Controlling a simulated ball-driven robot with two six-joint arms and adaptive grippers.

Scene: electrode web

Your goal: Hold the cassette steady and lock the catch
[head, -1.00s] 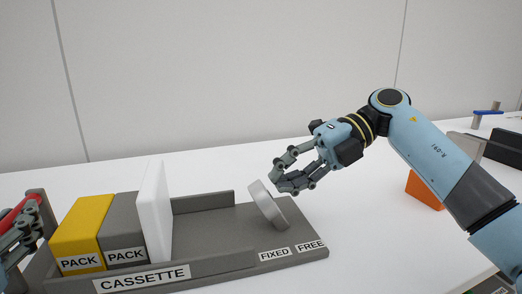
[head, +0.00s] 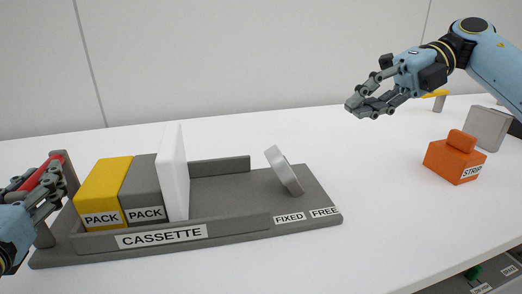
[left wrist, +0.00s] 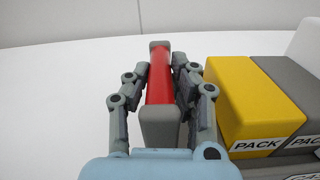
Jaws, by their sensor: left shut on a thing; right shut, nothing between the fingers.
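The dark grey cassette (head: 95,243) lies on the white table in the head view. It holds a yellow pack (head: 103,190), a grey pack (head: 141,188) and a white plate (head: 174,172) standing upright beside them. A light grey lever (head: 284,170), which looks like the catch, leans to the left behind the FIXED and FREE labels. My left gripper (head: 50,187) is shut on the red handle (left wrist: 159,80) at the cassette's left end. My right gripper (head: 358,108) is shut and empty, up and to the right of the lever, touching nothing.
An orange block (head: 450,160) labelled STRIP stands on the table at the right. A grey block (head: 488,128) and a small yellow-topped part (head: 437,97) stand behind it. The table between the cassette and the orange block is clear. The table's front edge runs at lower right.

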